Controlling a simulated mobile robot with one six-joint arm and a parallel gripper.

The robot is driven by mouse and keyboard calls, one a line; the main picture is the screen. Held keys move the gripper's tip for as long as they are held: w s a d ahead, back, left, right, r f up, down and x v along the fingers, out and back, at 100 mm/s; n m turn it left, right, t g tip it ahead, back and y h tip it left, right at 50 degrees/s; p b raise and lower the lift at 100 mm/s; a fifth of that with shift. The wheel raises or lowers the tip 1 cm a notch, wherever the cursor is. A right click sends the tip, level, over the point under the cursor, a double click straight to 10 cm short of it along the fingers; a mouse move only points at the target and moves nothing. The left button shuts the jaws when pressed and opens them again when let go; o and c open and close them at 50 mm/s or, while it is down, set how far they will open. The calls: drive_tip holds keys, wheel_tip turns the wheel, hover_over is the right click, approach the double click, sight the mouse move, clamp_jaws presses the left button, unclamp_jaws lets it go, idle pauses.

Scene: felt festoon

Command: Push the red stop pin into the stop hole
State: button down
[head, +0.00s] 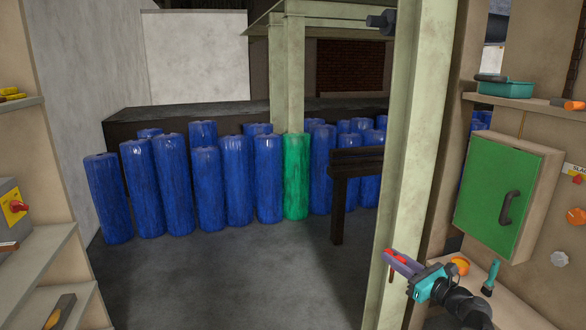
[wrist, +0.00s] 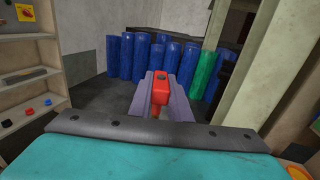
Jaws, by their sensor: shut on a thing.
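My gripper (head: 404,263) is at the lower right of the head view, in front of the pale green post. In the wrist view my gripper (wrist: 161,98) has its two purple fingers shut on the red stop pin (wrist: 161,88). The pin's block-shaped red head shows between the fingers, and a narrower part extends below. In the head view the red stop pin (head: 393,256) shows at the fingertips, with a thin dark red part hanging down. I cannot make out the stop hole in either view.
Several blue rolls (head: 173,185) and one green roll (head: 296,176) stand at the back. The pale green post (head: 412,150) rises close to my gripper. A green-doored cabinet (head: 490,190) hangs at right. An orange object (head: 460,265) and a teal-handled tool (head: 491,278) are on the right shelf.

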drive_tip(key=s+a+n+g+y, duration=0.4)
drive_tip(key=a+y, duration=0.1)
drive_tip(key=a, duration=0.7)
drive_tip(key=shift+s+a+f+n+g+y, duration=0.2)
drive_tip(key=shift+a+f+n+g+y, duration=0.1)
drive_tip(key=shift+a+f+g, duration=0.1)
wheel_tip(320, 180, down, 8)
drive_tip(key=shift+a, duration=0.1)
idle(0.3)
